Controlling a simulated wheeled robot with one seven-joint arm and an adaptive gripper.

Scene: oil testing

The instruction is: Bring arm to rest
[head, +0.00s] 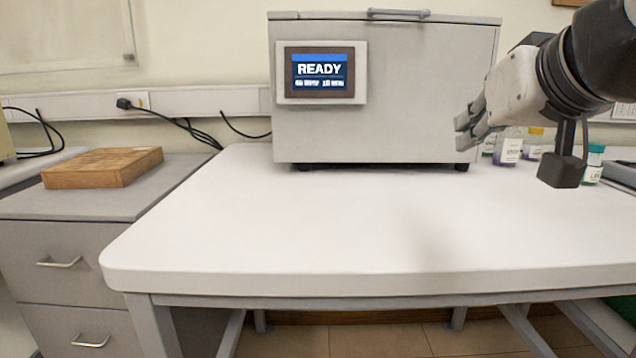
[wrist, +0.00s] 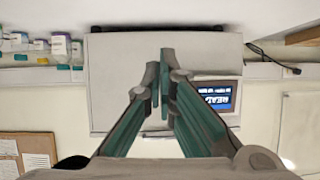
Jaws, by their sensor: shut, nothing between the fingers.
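My arm reaches in from the upper right of the head view. My gripper (head: 466,131) is in the air above the white table (head: 300,225), in front of the right side of the grey testing machine (head: 420,80). In the wrist view my gripper (wrist: 165,85) shows its two fingers drawn together, with nothing between them. The machine also shows there upside down (wrist: 115,80), behind the fingers. Its lid is down and its screen (head: 320,71) reads READY.
Several small labelled bottles (head: 508,150) stand on the table right of the machine, close behind my gripper. A wooden block (head: 103,168) lies on the grey cabinet (head: 100,200) at left. Black cables (head: 190,130) run along the wall. The table's front and middle are clear.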

